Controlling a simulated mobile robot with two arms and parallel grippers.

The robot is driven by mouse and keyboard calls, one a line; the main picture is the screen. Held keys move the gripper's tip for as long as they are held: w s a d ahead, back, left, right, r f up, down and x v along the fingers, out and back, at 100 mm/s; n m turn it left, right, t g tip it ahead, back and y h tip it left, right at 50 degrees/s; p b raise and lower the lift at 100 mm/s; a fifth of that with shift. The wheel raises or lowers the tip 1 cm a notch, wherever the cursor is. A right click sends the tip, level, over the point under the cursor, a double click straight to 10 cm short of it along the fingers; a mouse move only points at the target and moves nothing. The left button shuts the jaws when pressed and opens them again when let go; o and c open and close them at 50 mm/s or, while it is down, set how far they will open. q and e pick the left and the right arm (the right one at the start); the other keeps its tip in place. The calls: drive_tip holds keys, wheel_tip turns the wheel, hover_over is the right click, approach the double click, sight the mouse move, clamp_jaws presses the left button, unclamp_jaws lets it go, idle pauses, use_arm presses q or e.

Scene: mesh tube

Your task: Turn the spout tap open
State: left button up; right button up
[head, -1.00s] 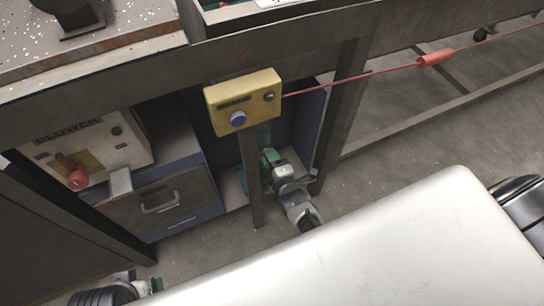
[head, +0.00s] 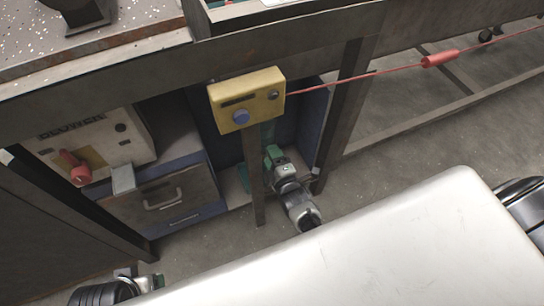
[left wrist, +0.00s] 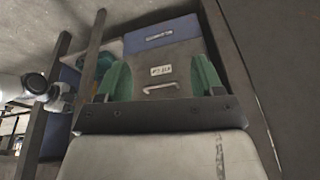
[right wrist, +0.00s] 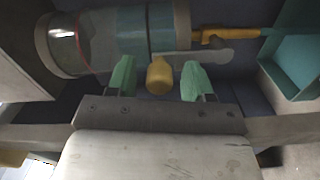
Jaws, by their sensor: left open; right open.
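In the right wrist view, a rounded yellow piece (right wrist: 159,76) sticks out below a banded cylinder (right wrist: 115,35) with a clear end. A pale grey lever-like bar lies beside it; I take this group for the spout tap but cannot tell which part turns. My right gripper (right wrist: 160,82) is open, with a green finger on each side of the yellow piece and visible gaps. In the head view the right gripper (head: 276,158) is under the bench, behind a leg; the tap is hidden there. My left gripper (left wrist: 162,82) is open and empty, facing a drawer cabinet (left wrist: 170,72).
A yellow button box (head: 247,99) hangs on the bench frame, with a red cord running right. A blower box (head: 88,145) with a red switch stands above the cabinet at left. A teal bin (right wrist: 295,60) and a yellow fitting (right wrist: 225,35) lie right of the tap.

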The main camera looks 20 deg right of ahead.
drive_tip(key=shift+s, duration=0.35)
use_arm(q)
drive_tip(key=s+p+x, duration=0.1)
drive_tip(key=p+x, duration=0.1)
drive_tip(key=x, duration=0.5)
drive_tip(key=shift+f, duration=0.3)
use_arm(e)
drive_tip(key=s, duration=1)
drive_tip(key=shift+d, duration=0.15)
use_arm(q)
drive_tip(key=shift+d, duration=0.1)
